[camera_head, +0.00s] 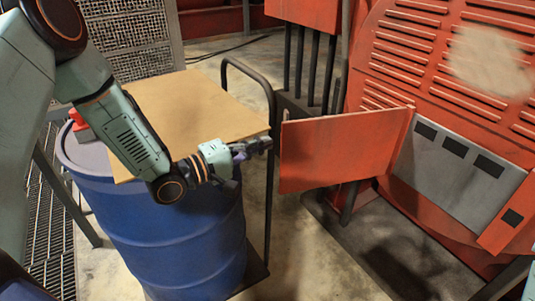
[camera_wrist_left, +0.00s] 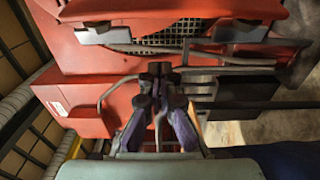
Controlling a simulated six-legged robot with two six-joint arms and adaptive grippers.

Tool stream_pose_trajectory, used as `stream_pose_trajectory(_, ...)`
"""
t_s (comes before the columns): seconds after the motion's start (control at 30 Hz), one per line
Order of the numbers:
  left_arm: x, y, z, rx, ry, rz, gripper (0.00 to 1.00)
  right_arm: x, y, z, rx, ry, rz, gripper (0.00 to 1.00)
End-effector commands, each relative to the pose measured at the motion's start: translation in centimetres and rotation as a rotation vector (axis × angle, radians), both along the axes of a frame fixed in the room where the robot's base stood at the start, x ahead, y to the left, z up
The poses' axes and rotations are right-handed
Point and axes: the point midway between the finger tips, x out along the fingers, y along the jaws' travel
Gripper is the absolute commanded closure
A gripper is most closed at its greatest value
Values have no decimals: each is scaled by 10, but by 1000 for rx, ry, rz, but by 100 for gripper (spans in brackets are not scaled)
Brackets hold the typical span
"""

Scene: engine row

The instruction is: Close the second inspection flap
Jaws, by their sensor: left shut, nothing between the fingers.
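A red flap (camera_head: 335,152) stands swung out from the red engine housing (camera_head: 400,75) in the head view, its hinged side at the right. A grey panel (camera_head: 440,180) with dark square openings is exposed beside it. My left gripper (camera_head: 262,146) is shut and empty, with its fingertips just left of the flap's free edge; whether they touch is hard to tell. In the left wrist view the shut fingers (camera_wrist_left: 160,76) point at red machinery; I cannot tell which part there is the flap. My right gripper is not in view.
A dark tubular rail (camera_head: 268,100) rises next to my gripper. Another red panel (camera_head: 305,12) hangs at the top. Concrete floor (camera_head: 325,265) is clear below the flap.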

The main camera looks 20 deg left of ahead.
Motion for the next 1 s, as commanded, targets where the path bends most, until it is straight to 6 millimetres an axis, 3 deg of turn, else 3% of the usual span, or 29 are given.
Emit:
stream_pose_trajectory(0.07, 6, -8, 0, 3, -2, -5, 100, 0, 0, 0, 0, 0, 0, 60)
stream_pose_trajectory(0.33, -22, -26, 1, -1, 1, -2, 100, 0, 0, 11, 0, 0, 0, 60)
stream_pose_trajectory(1.0, -23, -27, 0, 0, -3, 1, 100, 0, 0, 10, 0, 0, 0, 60)
